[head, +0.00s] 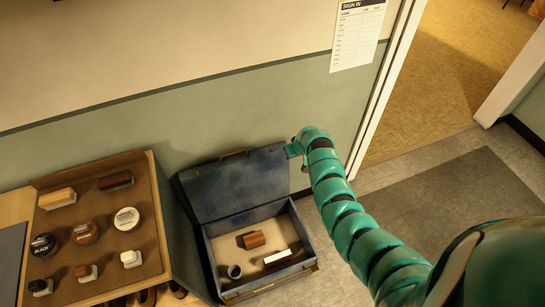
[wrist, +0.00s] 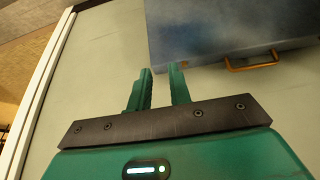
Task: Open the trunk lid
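The blue trunk (head: 307,243) stands on the floor. Its lid (head: 233,186) is raised, standing steeply up from the back edge by the wall. The lid's orange-brown handle (head: 233,154) is at its top edge. My gripper (head: 294,149) is at the lid's top right corner; whether they touch is unclear in the head view. In the wrist view my gripper (wrist: 160,83) has its two green fingers apart with nothing between them. The lid (wrist: 215,25) and its handle (wrist: 252,62) lie beyond the fingers, up and to the right.
Inside the trunk are a wooden block (head: 251,239), a white-and-brown block (head: 279,258) and a small cup (head: 235,271). A display board (head: 152,222) with several brushes and tins stands left of it. A doorway (head: 430,75) and grey mat (head: 450,200) are at the right.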

